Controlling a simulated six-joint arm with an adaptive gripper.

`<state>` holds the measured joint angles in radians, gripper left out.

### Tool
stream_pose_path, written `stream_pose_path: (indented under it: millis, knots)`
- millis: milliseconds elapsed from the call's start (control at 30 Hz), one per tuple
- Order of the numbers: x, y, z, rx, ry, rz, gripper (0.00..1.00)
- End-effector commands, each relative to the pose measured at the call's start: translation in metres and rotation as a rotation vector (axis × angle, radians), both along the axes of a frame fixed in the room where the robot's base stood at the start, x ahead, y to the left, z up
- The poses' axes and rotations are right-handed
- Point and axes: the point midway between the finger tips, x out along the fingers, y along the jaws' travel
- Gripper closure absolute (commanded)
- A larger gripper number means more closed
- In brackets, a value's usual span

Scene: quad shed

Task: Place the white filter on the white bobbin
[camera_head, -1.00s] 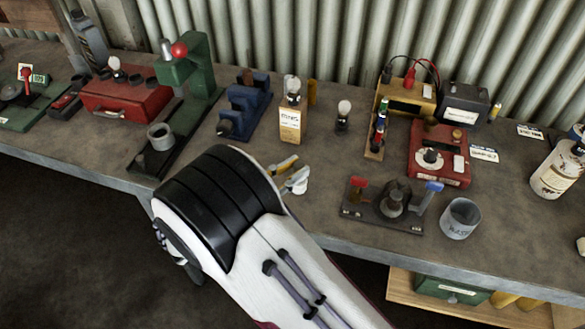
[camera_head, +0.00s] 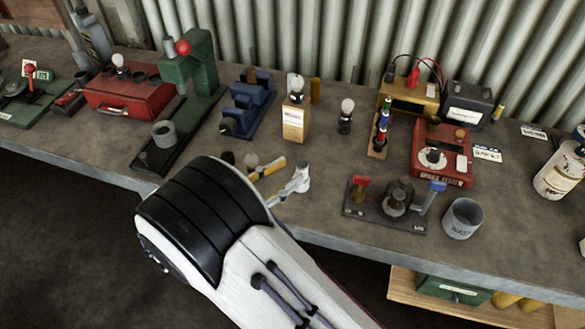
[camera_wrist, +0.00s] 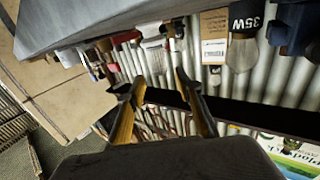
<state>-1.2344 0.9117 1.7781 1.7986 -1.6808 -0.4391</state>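My gripper (camera_head: 289,173) is open, its two yellow fingers apart; they also show in the wrist view (camera_wrist: 160,80). Nothing is visibly clamped between them. A small white piece (camera_head: 303,172) stands on the bench just beyond the fingertips. A white piece (camera_wrist: 154,52) also shows ahead of the finger gap in the wrist view. I cannot tell whether this is the white filter or the white bobbin, and I cannot pick out the other with certainty. My arm hides part of the bench's front edge.
A bulb (camera_head: 251,161) sits left of my fingers. Behind are a blue vise-like tool (camera_head: 247,108), a cardboard box (camera_head: 295,124) and another bulb (camera_head: 345,114). A black-based fixture (camera_head: 385,215) and grey cup (camera_head: 463,218) stand right. The corrugated wall (camera_head: 300,35) closes the back.

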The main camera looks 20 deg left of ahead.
Motion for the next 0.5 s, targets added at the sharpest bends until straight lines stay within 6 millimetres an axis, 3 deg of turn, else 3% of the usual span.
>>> stream_pose_path:
  millis: [500]
  knots:
    - [-0.062, 0.042, 0.000, 0.001, 0.001, 0.002, 0.65]
